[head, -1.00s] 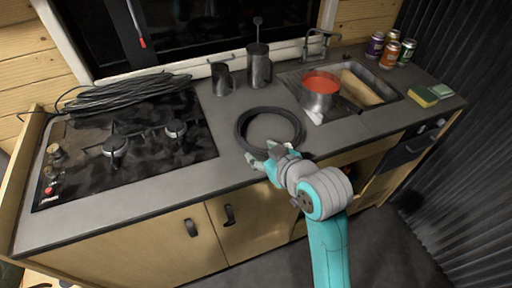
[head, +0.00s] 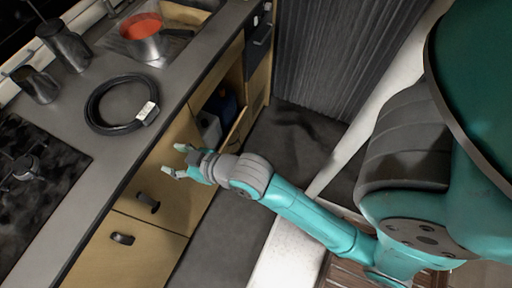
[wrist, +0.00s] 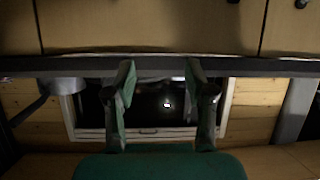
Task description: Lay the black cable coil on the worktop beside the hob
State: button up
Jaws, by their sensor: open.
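The black cable coil (head: 92,112) lies flat on the grey worktop (head: 85,153), to the right of the black hob (head: 45,180) with bare worktop between them. A pale tag or clip (head: 147,113) sits on the coil's right side. My gripper (head: 174,160) is open and empty, out in front of the cabinet fronts and apart from the coil. In the wrist view my gripper's two fingers (wrist: 160,82) stand apart with nothing between them; the coil cannot be made out there.
A red-filled pot (head: 143,45) stands by the sink behind the coil. A dark mug (head: 38,85) and a dark press pot (head: 65,45) stand at the back. Below, an open cupboard (head: 222,95) holds containers. The floor (head: 235,215) in front is clear.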

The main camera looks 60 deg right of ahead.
jog(key=s+f+m+t, duration=0.1)
jog(key=s+f, duration=0.1)
jog(key=s, duration=2.4)
jog(key=shift+s+d+t+h, duration=0.2)
jog(key=shift+s+t+h, duration=0.1)
jog(key=shift+s, duration=0.1)
